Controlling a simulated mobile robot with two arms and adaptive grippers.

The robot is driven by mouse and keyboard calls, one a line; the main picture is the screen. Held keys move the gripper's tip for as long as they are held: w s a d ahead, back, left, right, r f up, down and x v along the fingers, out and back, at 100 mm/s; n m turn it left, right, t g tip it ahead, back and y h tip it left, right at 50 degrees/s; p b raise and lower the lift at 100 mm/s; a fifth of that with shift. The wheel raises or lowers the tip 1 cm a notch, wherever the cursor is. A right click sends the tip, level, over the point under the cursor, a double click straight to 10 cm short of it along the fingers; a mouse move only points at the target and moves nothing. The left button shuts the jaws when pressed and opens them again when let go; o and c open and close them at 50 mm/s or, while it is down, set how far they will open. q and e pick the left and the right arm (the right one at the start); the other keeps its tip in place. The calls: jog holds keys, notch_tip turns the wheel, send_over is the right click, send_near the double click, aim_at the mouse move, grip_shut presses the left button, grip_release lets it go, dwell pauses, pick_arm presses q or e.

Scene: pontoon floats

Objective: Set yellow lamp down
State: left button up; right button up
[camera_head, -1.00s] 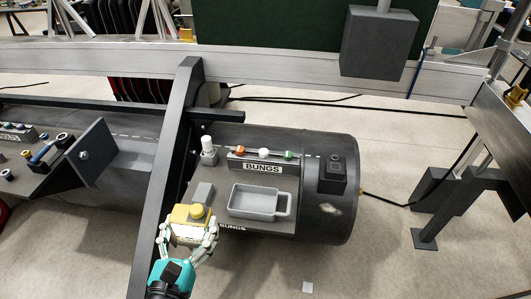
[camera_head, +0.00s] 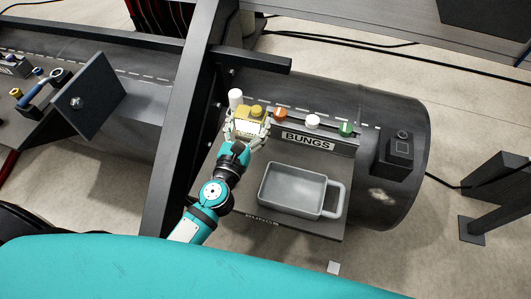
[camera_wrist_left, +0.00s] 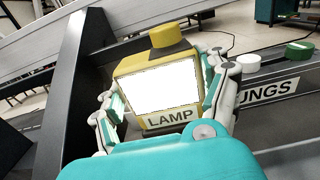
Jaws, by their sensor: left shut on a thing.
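The yellow lamp (camera_head: 257,111) is a boxy yellow body with a round knob on top. In the left wrist view the lamp (camera_wrist_left: 160,88) shows a bright white face and a LAMP label, and stands nearly upright. My left gripper (camera_head: 246,130) is shut on it, with fingers on both sides of it in the wrist view (camera_wrist_left: 165,100). The lamp is at the left end of the BUNGS rack, over the back left of the dark shelf (camera_head: 230,185). I cannot tell whether its base touches the shelf. My right gripper is not in view.
A grey handled tray (camera_head: 293,190) is on the shelf's front. A dark slanted beam (camera_head: 185,130) rises at left.

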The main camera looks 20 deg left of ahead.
aim_at(248, 134)
pick_arm(q)
notch_tip(248, 134, down, 4)
jog(key=shift+r+b, duration=0.2)
jog(key=shift+b, duration=0.65)
jog(key=shift+w+f, duration=0.15)
jog(key=shift+f, duration=0.15)
notch_tip(248, 134, down, 3)
jog(key=b, duration=0.2)
jog(key=shift+f+b, duration=0.1)
jog(key=shift+b, duration=0.2)
jog(key=shift+f, duration=0.15)
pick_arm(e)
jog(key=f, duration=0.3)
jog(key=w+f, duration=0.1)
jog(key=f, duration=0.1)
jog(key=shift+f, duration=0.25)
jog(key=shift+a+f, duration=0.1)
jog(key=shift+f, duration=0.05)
pick_arm(q)
jog(key=o, duration=1.6)
jog(key=shift+f, duration=0.15)
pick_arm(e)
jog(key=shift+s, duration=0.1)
